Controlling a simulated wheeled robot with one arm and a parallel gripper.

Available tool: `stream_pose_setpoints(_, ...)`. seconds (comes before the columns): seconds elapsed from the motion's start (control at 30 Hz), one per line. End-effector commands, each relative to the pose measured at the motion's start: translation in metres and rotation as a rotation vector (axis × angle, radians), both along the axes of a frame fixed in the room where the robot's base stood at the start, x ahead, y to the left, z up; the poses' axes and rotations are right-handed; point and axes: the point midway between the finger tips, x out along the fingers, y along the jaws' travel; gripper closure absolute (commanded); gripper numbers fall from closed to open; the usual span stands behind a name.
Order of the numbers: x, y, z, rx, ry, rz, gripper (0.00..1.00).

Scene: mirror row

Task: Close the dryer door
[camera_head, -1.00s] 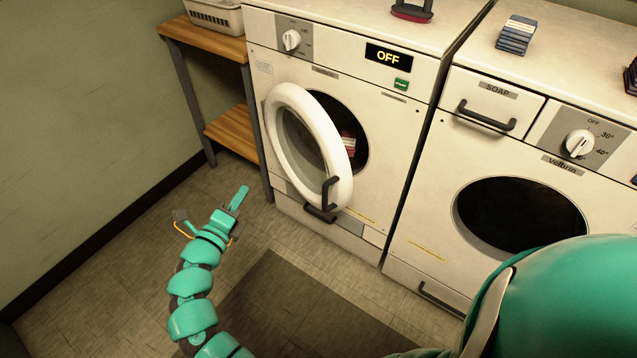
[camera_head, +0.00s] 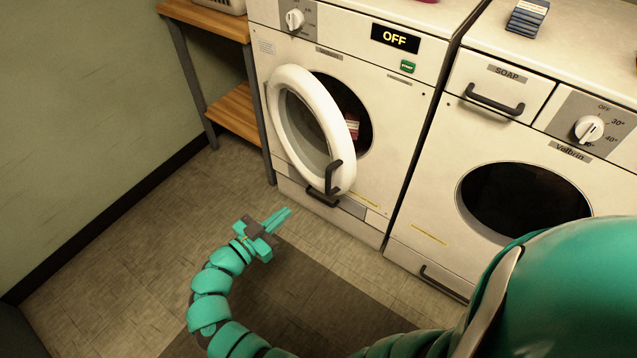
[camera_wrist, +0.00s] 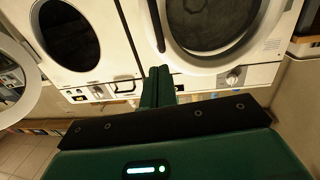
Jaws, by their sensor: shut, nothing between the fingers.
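The dryer (camera_head: 400,100) is the left white machine, with an "OFF" display. Its round white-rimmed door (camera_head: 283,78) stands open, hinged on the left, swung out from the dark opening. A dark handle (camera_head: 333,177) sits at the door's lower right. Something red and white (camera_head: 353,127) shows inside the drum. My gripper (camera_head: 288,211) is shut and empty, over the floor, in front of and below the door, apart from it. In the wrist view, turned upside down, my shut fingers (camera_wrist: 158,85) point toward the machines; the door (camera_wrist: 262,38) appears at upper right.
A washer (camera_head: 430,175) with a soap drawer (camera_head: 500,88) stands right of the dryer. A wooden shelf unit (camera_head: 238,108) stands left, by the green wall (camera_head: 80,90). A dark mat (camera_head: 300,300) lies on the floor. Open floor (camera_head: 130,240) lies left of my arm.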

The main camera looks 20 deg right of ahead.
Motion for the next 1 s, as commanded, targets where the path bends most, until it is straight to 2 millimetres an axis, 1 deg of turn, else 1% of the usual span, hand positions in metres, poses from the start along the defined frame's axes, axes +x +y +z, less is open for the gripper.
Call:
stream_pose_setpoints(0.17, 0.011, -0.02, 0.0, 0.0, -0.004, -0.004, 1.0)
stream_pose_setpoints(0.5, 0.046, -0.077, 0.0, 0.0, -0.007, -0.001, 1.0)
stream_pose_setpoints(0.63, 0.057, -0.095, -0.001, -0.001, -0.005, -0.001, 1.0)
stream_pose_setpoints(0.8, 0.066, -0.111, -0.001, -0.001, -0.003, -0.001, 1.0)
stream_pose_setpoints(1.0, 0.07, -0.117, -0.002, 0.001, -0.002, 0.001, 1.0)
